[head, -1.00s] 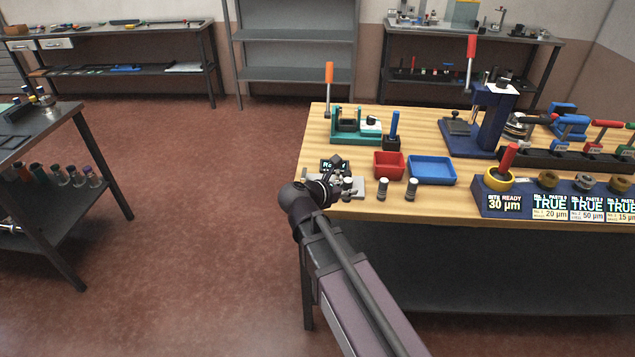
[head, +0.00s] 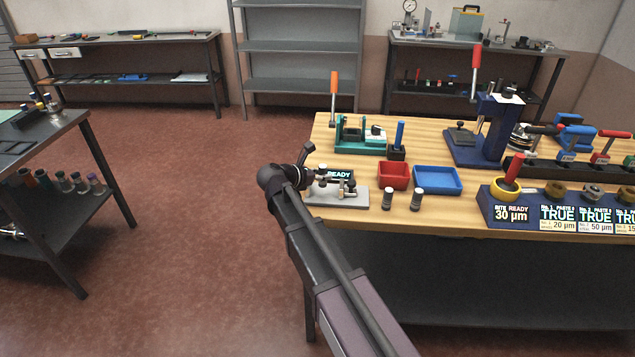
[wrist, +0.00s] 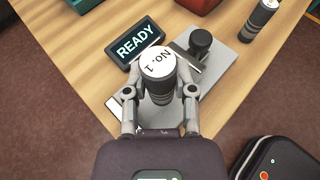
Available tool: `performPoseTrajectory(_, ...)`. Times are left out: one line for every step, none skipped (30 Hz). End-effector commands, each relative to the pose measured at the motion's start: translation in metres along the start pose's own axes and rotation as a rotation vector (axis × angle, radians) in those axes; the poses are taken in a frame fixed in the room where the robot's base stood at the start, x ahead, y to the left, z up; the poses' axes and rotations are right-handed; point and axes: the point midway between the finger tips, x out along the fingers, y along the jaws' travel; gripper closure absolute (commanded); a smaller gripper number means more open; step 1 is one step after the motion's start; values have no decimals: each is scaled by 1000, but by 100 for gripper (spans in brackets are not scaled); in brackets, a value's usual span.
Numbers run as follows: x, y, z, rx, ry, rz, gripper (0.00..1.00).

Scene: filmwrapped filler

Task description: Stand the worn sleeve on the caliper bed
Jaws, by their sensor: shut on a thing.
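My gripper (wrist: 160,95) is shut on the worn sleeve (wrist: 158,88), a dark grey cylinder with a white top marked "No. 1". The sleeve points roughly along the wrist camera's line of sight, and a finger presses each side. The caliper bed (wrist: 219,57) is a grey plate with a black-knobbed post, beyond and partly under the sleeve. Whether the sleeve's foot touches the plate is hidden. In the head view the bed (head: 352,203) lies at the bench's near left corner, with my gripper (head: 312,178) at its left side.
A READY display (wrist: 137,42) stands at the bed's back edge. Two dark sleeves with light tops, one here (head: 388,198), stand to its right. Behind them are a red tray (head: 393,187) and a blue tray (head: 437,192). Open floor lies left of the bench.

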Motion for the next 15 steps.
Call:
performPoseTrajectory(1, 4, 0, 0, 0, 0, 100)
performPoseTrajectory(1, 5, 0, 0, 0, 0, 100)
performPoseTrajectory(1, 6, 0, 0, 0, -1, 100)
performPoseTrajectory(1, 6, 0, 0, 0, -1, 100)
performPoseTrajectory(1, 6, 0, 0, 0, -1, 100)
performPoseTrajectory(1, 5, 0, 0, 0, -1, 100)
performPoseTrajectory(1, 5, 0, 0, 0, -1, 100)
performPoseTrajectory(1, 5, 0, 0, 0, -1, 100)
performPoseTrajectory(1, 5, 0, 0, 0, -1, 100)
performPoseTrajectory(1, 5, 0, 0, 0, -1, 100)
performPoseTrajectory(1, 5, 0, 0, 0, -1, 100)
performPoseTrajectory(1, 5, 0, 0, 0, -1, 100)
performPoseTrajectory(1, 5, 0, 0, 0, -1, 100)
performPoseTrajectory(2, 6, 0, 0, 0, -1, 100)
performPoseTrajectory(2, 8, 0, 0, 0, -1, 100)
